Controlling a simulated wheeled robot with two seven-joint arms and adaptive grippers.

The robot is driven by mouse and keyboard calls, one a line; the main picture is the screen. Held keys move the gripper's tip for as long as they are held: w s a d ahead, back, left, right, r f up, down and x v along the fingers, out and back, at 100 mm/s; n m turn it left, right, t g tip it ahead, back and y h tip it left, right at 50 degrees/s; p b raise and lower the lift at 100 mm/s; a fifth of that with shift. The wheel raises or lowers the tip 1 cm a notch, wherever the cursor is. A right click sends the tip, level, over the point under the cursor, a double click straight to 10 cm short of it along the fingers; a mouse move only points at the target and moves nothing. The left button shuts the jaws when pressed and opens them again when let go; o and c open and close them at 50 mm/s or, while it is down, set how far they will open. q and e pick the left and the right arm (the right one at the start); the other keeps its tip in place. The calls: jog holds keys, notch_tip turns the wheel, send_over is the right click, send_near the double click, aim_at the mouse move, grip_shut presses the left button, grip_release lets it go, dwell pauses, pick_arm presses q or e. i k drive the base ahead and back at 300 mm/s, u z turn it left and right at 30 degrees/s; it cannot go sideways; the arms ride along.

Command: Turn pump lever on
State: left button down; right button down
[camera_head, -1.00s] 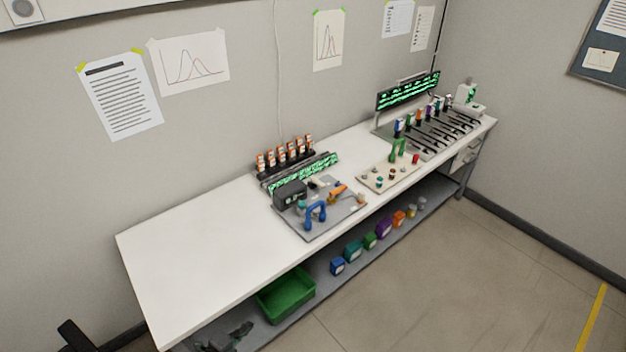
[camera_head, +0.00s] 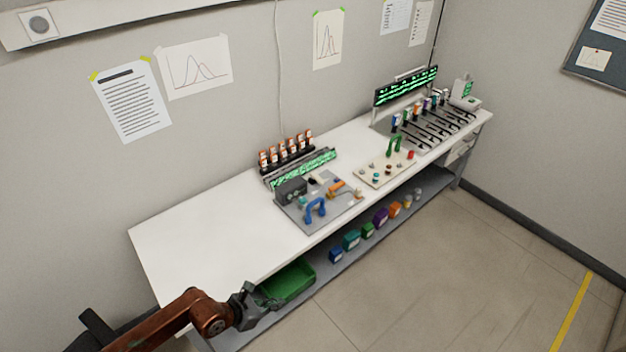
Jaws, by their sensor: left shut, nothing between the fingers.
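A grey panel (camera_head: 346,209) lies on the middle of the white bench, with a blue U-shaped handle (camera_head: 316,208) at its front and an orange lever-like part (camera_head: 337,187) behind it. A second, beige panel (camera_head: 374,180) to its right carries a green U-shaped handle (camera_head: 394,144) and small knobs. I cannot tell which part is the pump lever, or its setting. My left gripper (camera_head: 266,302) is shut and empty, in front of the bench's front edge at lower left, well apart from both panels. It covers part of a green bin. My right gripper is not in view.
The green bin (camera_head: 296,282) and several coloured containers (camera_head: 351,240) stand on the shelf under the bench (camera_head: 190,238). An orange-capped vial rack (camera_head: 286,154), a dark display (camera_head: 407,86) and a slotted instrument (camera_head: 436,127) stand on the bench. Its left end is clear.

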aim_at(313, 175)
jog(key=i, duration=2)
